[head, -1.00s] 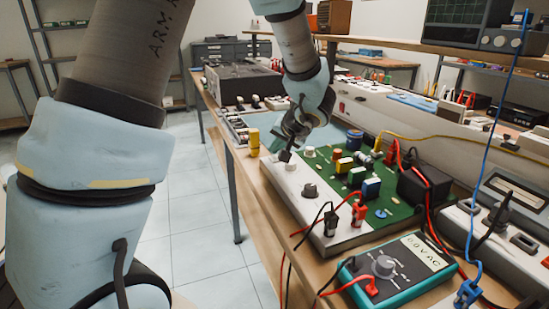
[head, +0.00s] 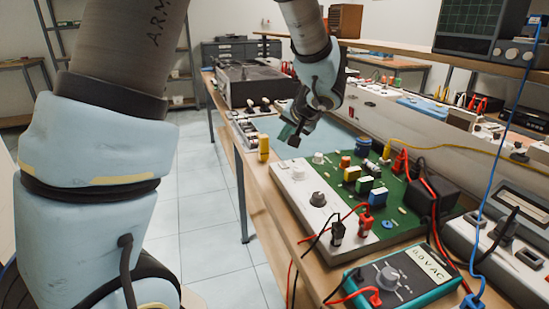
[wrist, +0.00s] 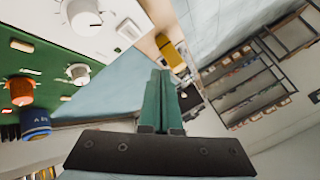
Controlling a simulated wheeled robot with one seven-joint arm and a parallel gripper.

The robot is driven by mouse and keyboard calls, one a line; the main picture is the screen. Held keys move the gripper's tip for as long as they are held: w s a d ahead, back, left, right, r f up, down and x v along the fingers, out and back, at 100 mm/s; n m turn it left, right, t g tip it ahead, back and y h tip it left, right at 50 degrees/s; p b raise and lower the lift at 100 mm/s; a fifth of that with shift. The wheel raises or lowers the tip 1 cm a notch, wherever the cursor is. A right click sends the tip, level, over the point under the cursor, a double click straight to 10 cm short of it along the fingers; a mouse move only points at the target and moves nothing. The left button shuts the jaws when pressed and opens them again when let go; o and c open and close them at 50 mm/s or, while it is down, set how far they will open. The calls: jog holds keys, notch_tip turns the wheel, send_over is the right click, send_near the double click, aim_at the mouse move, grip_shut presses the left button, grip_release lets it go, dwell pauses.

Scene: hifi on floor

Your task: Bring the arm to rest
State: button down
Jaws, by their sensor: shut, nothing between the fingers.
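My gripper (head: 298,136) hangs above the back edge of the green circuit board (head: 374,233), with its dark fingertips pointing down. In the wrist view its two green fingers (wrist: 160,100) lie side by side, shut with nothing between them. My arm reaches over the workbench (head: 262,188) from the left, bent at the wrist. The gripper is clear of the white panel (head: 298,185) along the board's left side and its knobs.
A yellow component (head: 263,148) stands on the bench left of the gripper. A teal meter (head: 400,275) with red and black leads lies in front. Blue (head: 507,150) and yellow cables hang at the right. Open floor (head: 200,215) lies left of the bench.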

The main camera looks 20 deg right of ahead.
jog(key=s+a+f+n+g+h+p, duration=0.1)
jog(key=s+a, duration=0.5)
jog(key=a, duration=0.7)
jog(key=s+a+n+g+h+p, duration=0.1)
jog(key=s+a+n+g, duration=0.3)
jog(key=a, duration=1)
jog(key=s+g+p, duration=0.1)
jog(key=s+g, duration=0.1)
jog(key=s, duration=0.1)
jog(key=shift+f+n, duration=0.3)
jog(key=shift+f, duration=0.1)
